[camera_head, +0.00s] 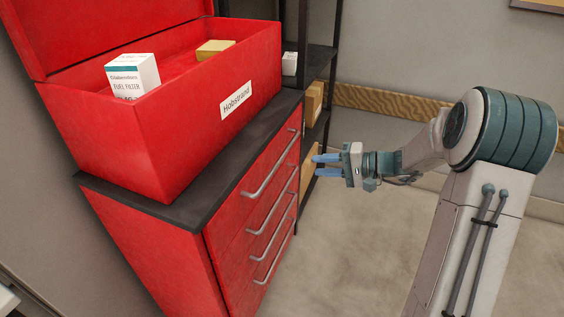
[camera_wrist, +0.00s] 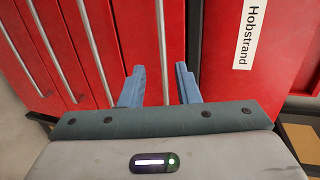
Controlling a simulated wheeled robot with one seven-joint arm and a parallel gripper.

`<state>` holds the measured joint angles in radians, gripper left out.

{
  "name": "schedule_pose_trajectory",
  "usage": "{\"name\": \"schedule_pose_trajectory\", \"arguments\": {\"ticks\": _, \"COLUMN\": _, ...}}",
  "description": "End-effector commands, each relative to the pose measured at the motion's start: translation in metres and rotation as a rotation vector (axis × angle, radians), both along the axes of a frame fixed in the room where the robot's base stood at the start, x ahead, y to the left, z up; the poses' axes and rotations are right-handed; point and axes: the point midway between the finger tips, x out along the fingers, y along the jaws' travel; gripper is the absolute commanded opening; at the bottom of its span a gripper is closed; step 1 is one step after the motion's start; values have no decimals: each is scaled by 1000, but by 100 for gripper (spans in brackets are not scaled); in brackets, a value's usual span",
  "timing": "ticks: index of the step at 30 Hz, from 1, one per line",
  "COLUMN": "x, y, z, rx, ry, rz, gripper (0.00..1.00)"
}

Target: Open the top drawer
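The top drawer (camera_head: 252,186) is the uppermost red front of the cabinet, just below its dark top, and it looks shut. Its silver bar handle (camera_head: 270,168) faces my arm. My gripper (camera_head: 316,164) has blue fingers, is open and empty, and stands to the right of the handle, apart from it. In the wrist view the fingers (camera_wrist: 159,75) are spread, and the top handle (camera_wrist: 160,45) runs up the picture between them, beyond the tips.
Lower drawers (camera_head: 245,272) with similar handles look shut. On the cabinet's dark top (camera_head: 190,212) stands an open red toolbox (camera_head: 200,115) labelled Hobstrand, holding a fuel filter box (camera_head: 133,76) and a yellowish box (camera_head: 215,49). A dark shelf (camera_head: 318,58) stands behind. The floor (camera_head: 350,260) is clear.

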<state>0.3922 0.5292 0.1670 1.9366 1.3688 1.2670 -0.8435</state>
Motion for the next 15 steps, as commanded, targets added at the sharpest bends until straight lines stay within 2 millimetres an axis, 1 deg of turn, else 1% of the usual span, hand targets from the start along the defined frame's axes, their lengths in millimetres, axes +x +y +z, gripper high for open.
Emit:
{"name": "schedule_pose_trajectory", "arguments": {"ticks": 1, "x": 8, "y": -4, "z": -5, "rx": 28, "ry": -10, "rz": -20, "gripper": 29}}
{"name": "schedule_pose_trajectory", "arguments": {"ticks": 3, "x": 16, "y": -8, "z": -7, "rx": 55, "ry": -23, "rz": -41, "gripper": 29}}
{"name": "schedule_pose_trajectory", "arguments": {"ticks": 7, "x": 23, "y": -6, "z": -9, "rx": 75, "ry": -36, "rz": -57, "gripper": 29}}
{"name": "schedule_pose_trajectory", "arguments": {"ticks": 11, "x": 28, "y": 9, "z": -11, "rx": 76, "ry": -35, "rz": -54, "gripper": 29}}
{"name": "schedule_pose_trajectory", "arguments": {"ticks": 15, "x": 38, "y": 35, "z": -16, "rx": 76, "ry": -35, "rz": -53, "gripper": 29}}
